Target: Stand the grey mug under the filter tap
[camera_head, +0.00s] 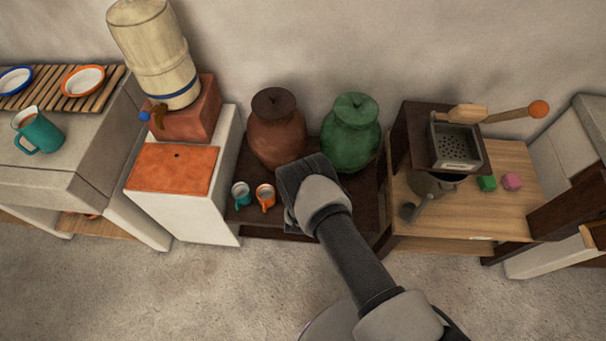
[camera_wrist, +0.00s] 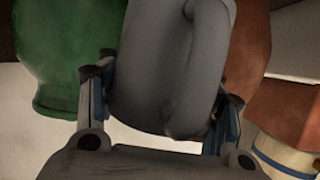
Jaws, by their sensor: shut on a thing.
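My gripper (camera_wrist: 163,92) is shut on the grey mug (camera_wrist: 165,65), which fills the middle of the wrist view with its handle facing the camera. In the head view my gripper (camera_head: 300,185) is over the dark shelf, in front of the jars; the mug is hidden there. The filter (camera_head: 155,55) is a cream container with a blue band on a terracotta block at left. Its brown tap (camera_head: 158,114) with a blue end sticks out over an orange slab (camera_head: 172,170) with a small dark hole. The slab is bare, left of my gripper and apart from it.
A teal mug (camera_head: 241,192) and an orange mug (camera_head: 265,195) stand on the dark shelf between my gripper and the slab. A brown jar (camera_head: 276,132) and a green jar (camera_head: 350,135) stand behind. A grinder (camera_head: 455,145) is at right.

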